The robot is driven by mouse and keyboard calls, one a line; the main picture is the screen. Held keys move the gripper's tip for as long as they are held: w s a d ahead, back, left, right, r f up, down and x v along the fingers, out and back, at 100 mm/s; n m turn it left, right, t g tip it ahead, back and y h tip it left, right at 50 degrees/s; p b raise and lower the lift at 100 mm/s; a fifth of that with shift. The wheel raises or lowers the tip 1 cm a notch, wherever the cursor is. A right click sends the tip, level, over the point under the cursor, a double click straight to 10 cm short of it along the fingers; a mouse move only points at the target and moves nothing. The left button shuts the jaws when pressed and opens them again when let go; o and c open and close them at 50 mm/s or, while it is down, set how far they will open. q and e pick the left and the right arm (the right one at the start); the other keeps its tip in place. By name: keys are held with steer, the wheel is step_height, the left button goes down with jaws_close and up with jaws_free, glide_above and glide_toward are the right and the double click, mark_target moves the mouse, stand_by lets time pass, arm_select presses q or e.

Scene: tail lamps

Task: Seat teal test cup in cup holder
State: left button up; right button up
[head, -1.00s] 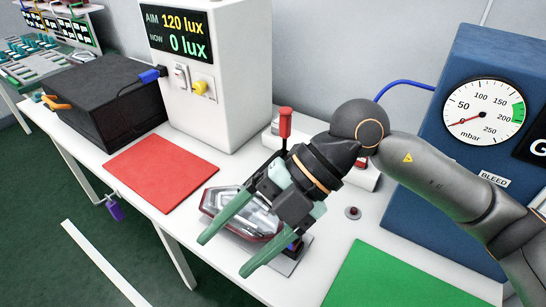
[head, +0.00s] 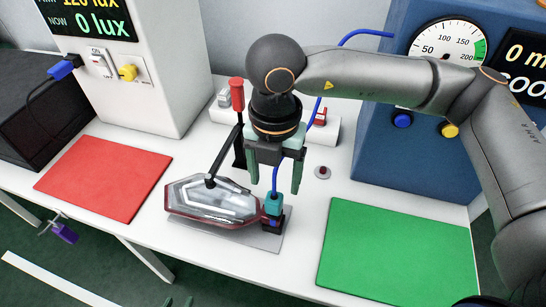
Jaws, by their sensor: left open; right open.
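The teal test cup (head: 272,203) stands at the right end of the tail lamp (head: 215,200), on a dark block, with a blue hose rising from it. My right gripper (head: 275,187) is open and points down just above the cup. Its two green fingers are apart, one on each side of the hose, and I see no grip on the cup. My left gripper (head: 178,301) shows only as two parted green fingertips at the bottom edge. I cannot tell for sure which item is the cup holder; low white blocks (head: 327,133) behind my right gripper are partly hidden.
A red-handled clamp (head: 237,95) has its black arm on the lamp, which lies on a grey plate (head: 265,240). A red mat (head: 108,178) lies left, a green mat (head: 400,250) right. A blue gauge cabinet (head: 385,150) stands behind. A small red button (head: 322,172) is nearby.

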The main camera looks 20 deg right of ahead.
mark_target(274, 197)
step_height(274, 197, down, 7)
steer(key=shift+f, duration=0.1)
steer(key=shift+c, duration=0.2)
jaws_close()
stand_by(1.1)
